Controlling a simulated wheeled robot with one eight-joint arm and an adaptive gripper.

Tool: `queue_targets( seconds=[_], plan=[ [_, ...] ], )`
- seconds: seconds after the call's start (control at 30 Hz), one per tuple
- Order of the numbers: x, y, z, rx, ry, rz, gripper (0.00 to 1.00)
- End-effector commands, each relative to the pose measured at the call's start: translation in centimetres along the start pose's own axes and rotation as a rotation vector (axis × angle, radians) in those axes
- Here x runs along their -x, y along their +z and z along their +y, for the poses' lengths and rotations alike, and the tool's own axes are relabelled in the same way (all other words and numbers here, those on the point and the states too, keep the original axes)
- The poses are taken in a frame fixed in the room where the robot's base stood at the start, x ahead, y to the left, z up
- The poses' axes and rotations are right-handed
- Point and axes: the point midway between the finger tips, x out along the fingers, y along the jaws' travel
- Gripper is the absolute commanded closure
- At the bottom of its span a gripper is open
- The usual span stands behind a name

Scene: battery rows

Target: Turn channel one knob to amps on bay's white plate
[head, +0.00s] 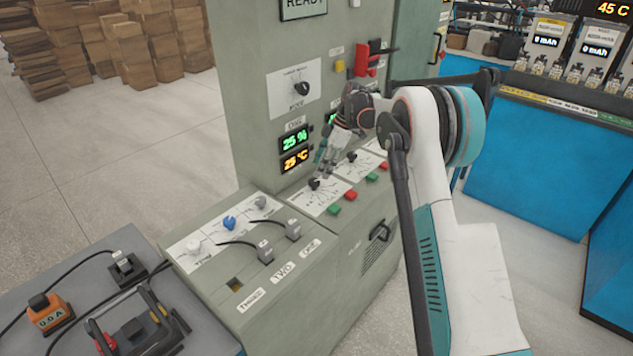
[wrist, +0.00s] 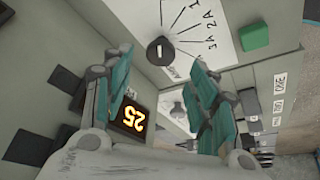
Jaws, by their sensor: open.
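A black knob (head: 314,184) sits on the nearer white plate (head: 321,201) of the sloping console. The same kind of black knob (wrist: 160,50) shows in the wrist view, on a white plate (wrist: 187,12) with fanned lines and marks like 1A and 2A. The knob's pale mark runs roughly up and down in that view. A second knob (head: 351,156) sits on the plate behind.
Green (head: 334,209) and red (head: 350,195) buttons sit by the nearer plate. The upright panel with displays (head: 295,150) and a mode knob (head: 301,88) rises close behind my gripper. Corded plugs (head: 265,252) stand on the left panel. Open floor lies at left.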

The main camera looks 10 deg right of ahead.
Motion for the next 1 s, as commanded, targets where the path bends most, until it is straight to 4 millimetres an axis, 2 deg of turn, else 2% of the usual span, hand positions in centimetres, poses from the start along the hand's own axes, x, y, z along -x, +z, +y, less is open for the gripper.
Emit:
queue_targets(
  seconds=[0.03,0.1,0.3,0.47,0.73,0.77,0.93,1.0],
  plan=[
    [-1.3,0.1,0.0,0.001,0.000,0.000,0.47],
    [-2.5,0.1,0.0,0.001,0.000,0.000,0.47],
    [-5.0,0.1,0.0,0.000,0.000,0.000,0.47],
    [-5.8,0.0,0.0,0.000,0.000,0.000,0.47],
    [-5.8,0.0,0.0,-0.001,0.000,0.000,0.47],
    [-5.8,0.0,0.0,-0.001,0.000,0.000,0.49],
    [-5.8,0.0,0.0,-0.001,0.000,0.000,0.87],
    [-5.8,0.0,0.0,-0.001,0.000,0.000,0.90]
  ],
)
